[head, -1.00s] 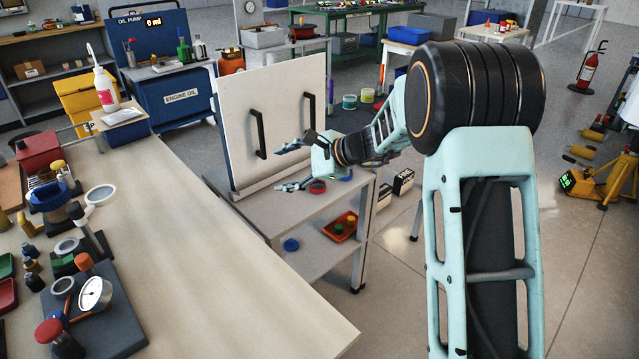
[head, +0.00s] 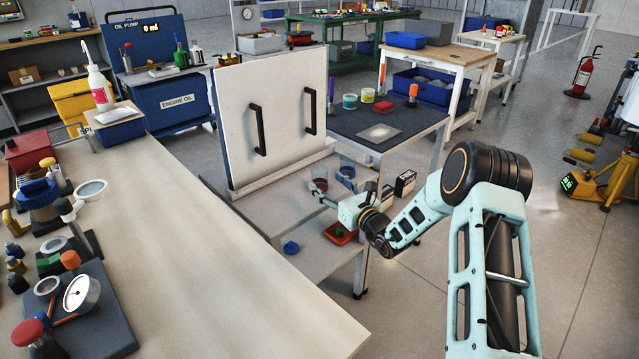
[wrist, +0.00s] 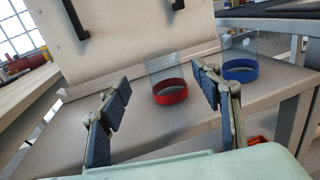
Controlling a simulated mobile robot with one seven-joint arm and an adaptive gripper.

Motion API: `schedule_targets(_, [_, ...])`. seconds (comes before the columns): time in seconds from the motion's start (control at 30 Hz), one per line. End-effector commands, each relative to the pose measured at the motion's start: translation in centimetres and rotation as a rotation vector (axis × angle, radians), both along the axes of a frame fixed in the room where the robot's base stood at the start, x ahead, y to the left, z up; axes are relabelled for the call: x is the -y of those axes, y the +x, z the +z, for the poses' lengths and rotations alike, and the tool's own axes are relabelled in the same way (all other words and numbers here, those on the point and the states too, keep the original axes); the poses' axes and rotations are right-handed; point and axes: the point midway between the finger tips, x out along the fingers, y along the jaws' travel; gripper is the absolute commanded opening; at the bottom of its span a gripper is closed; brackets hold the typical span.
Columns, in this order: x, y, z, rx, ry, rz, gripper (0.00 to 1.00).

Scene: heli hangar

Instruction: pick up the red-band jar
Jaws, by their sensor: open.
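The red-band jar (wrist: 171,92) is a clear jar with a red ring near its base. It stands upright on the grey cart (wrist: 75,152) in front of the white panel. In the wrist view it shows between my two fingers, a little beyond their tips. My gripper (wrist: 161,79) is open and empty, with one finger to each side of the jar in the picture. In the head view my gripper (head: 321,193) is low over the cart top, partly covering the red-band jar (head: 320,184).
A similar clear jar with a blue band (wrist: 240,70) stands to the right, behind my right finger. The white panel (head: 270,120) with two black handles rises behind the cart. The lower shelf holds a red tray (head: 340,234) and a blue object (head: 291,248).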

Motion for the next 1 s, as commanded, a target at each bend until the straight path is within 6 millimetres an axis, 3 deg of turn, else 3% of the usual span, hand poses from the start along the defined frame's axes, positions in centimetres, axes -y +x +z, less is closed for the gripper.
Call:
schedule_targets(0.53, [-2.7, 4.9, -0.1, 0.001, -0.002, 0.002, 0.59])
schedule_targets(0.87, [-3.0, 5.4, 0.1, 0.0, -0.001, 0.001, 0.59])
schedule_targets(1.0, [-3.0, 5.4, 0.1, 0.0, -0.001, 0.001, 0.43])
